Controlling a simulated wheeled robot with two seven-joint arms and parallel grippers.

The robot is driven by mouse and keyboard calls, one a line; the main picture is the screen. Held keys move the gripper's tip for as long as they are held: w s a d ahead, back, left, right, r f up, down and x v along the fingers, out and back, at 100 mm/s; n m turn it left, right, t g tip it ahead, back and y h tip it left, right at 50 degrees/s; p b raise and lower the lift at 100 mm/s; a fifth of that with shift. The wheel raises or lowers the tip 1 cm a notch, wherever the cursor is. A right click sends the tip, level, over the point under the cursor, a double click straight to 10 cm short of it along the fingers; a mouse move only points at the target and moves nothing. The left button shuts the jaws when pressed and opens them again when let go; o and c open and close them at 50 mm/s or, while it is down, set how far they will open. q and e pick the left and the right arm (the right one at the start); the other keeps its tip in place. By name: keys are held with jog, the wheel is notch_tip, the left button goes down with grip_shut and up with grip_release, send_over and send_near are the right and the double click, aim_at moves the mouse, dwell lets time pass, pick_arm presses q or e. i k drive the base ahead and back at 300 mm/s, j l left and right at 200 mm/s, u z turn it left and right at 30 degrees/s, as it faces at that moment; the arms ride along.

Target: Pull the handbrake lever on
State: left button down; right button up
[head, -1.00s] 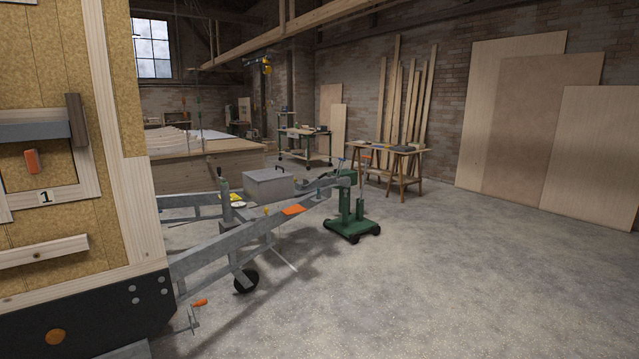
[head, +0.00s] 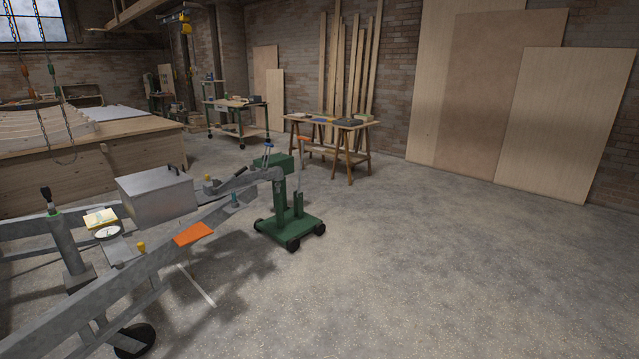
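The trailer's grey metal drawbar (head: 150,262) runs from the lower left up to a coupling (head: 268,174) at a green wheeled stand (head: 288,210). A short dark-gripped lever (head: 236,174) lies low along the drawbar just behind the coupling; it looks like the handbrake lever, but it is small. An upright post with a black top (head: 47,205) stands at the left of the frame. Neither of my grippers is in view, so nothing of mine touches the lever here.
A grey metal box (head: 157,195) sits on the drawbar, near an orange plate (head: 194,234). The concrete floor (head: 420,260) to the right is clear. A sawhorse table (head: 330,125) stands behind, and large boards (head: 560,125) lean on the wall.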

aim_at(214, 190)
jog(key=i, duration=3.05)
jog(key=i+u, duration=0.2)
jog(key=i, duration=0.2)
jog(key=i+l+u, duration=0.15)
jog(key=i, duration=0.25)
jog(key=i+l+u, duration=0.2)
jog(key=i, duration=0.2)
jog(key=i+l+u, duration=0.15)
jog(key=i, duration=0.25)
